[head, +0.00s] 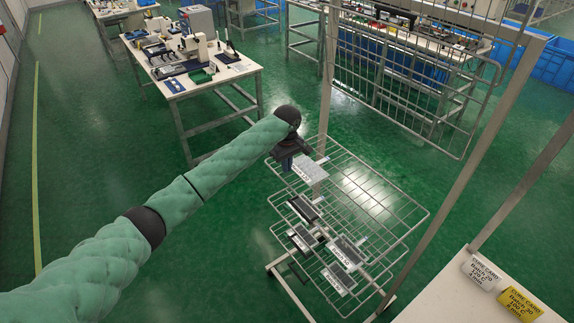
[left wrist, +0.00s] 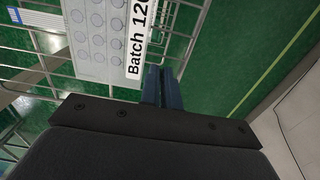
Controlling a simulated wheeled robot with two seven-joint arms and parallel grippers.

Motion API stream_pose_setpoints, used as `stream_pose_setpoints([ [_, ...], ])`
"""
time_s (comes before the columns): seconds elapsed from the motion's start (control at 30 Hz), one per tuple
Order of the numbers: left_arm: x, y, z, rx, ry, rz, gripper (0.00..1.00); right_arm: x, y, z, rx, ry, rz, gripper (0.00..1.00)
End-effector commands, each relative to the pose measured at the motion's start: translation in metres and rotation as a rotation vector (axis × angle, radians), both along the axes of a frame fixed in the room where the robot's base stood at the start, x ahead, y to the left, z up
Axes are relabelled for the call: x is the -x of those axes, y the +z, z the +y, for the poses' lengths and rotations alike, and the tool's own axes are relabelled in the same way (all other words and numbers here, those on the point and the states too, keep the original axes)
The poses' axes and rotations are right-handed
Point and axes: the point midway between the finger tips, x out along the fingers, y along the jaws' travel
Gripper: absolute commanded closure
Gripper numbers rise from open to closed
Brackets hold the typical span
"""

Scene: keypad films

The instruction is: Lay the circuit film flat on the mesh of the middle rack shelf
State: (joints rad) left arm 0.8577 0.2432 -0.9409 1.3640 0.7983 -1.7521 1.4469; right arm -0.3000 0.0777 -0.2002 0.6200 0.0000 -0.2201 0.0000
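The circuit film (head: 312,169) is a pale sheet with grey round keys and a white "Batch 120" label. It shows close up in the left wrist view (left wrist: 95,35). My right gripper is not in view.
A mesh panel (head: 410,85) stands upright behind, and a grey rack post (head: 460,180) rises at right. A table with cure cards (head: 485,272) is at lower right.

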Motion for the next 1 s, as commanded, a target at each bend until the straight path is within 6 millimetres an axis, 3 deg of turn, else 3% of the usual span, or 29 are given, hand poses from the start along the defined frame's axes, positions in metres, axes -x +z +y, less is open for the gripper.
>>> stream_pose_setpoints([
  [0.43, 0.0001, -0.0036, 0.0, 0.0, 0.0, 0.0, 1.0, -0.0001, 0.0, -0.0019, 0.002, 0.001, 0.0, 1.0],
  [0.57, 0.0001, -0.0035, 0.0, 0.0, 0.0, 0.0, 0.71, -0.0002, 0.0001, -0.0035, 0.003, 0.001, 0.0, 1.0],
  [1.0, -0.0005, 0.0054, -0.0006, 0.002, -0.001, -0.003, 0.71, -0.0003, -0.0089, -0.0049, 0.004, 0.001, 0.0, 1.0],
])
